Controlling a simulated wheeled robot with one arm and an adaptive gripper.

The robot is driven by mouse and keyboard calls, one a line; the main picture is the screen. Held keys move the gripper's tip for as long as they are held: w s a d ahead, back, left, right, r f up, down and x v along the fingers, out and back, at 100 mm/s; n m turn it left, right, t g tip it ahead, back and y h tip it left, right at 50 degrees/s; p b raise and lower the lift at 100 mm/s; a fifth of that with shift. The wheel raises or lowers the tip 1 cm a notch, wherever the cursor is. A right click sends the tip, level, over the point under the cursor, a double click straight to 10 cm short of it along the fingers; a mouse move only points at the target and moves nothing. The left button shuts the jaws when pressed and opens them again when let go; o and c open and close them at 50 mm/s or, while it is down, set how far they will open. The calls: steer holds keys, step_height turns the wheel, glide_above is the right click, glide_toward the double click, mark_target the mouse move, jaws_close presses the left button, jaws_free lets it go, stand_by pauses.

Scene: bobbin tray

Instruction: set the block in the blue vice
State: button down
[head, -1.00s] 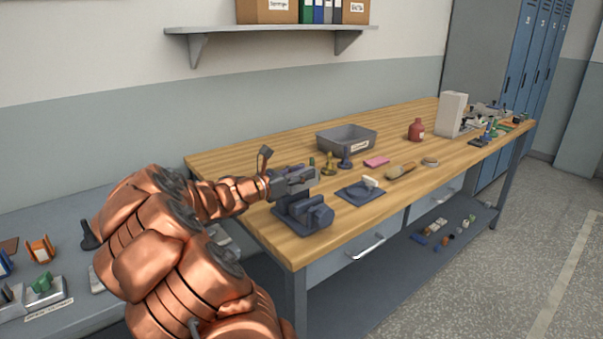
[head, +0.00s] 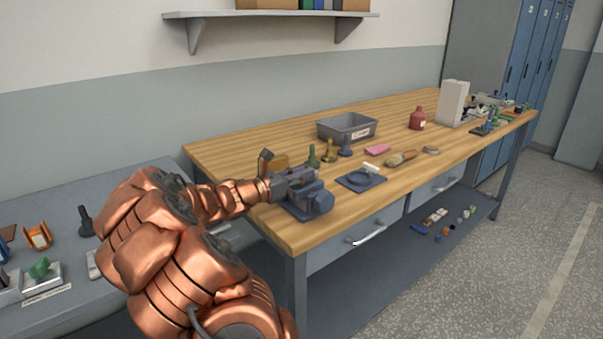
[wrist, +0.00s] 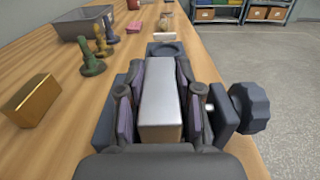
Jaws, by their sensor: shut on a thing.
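A silver-grey block (wrist: 160,100) is held between the two fingers of my gripper (wrist: 164,75) in the wrist view. The blue vice (head: 312,203) stands at the near left corner of the wooden bench. In the wrist view the vice (wrist: 224,112) shows on both sides of the fingers, with its dark knob at the right. The block lies between the vice jaws as seen from above. Its underside is hidden, so I cannot tell whether it touches the vice bed. In the head view my gripper (head: 288,183) is low over the vice and hides the block.
A gold block (wrist: 33,100) lies left of the vice. A green bobbin-like piece (head: 313,156) and a brass one (head: 328,151) stand behind it. A grey bin (head: 345,127) is further back. A dark plate with a ring (head: 360,180) lies right of the vice.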

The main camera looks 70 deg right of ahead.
steer(key=c, duration=0.7)
jaws_free()
steer(key=v, duration=1.2)
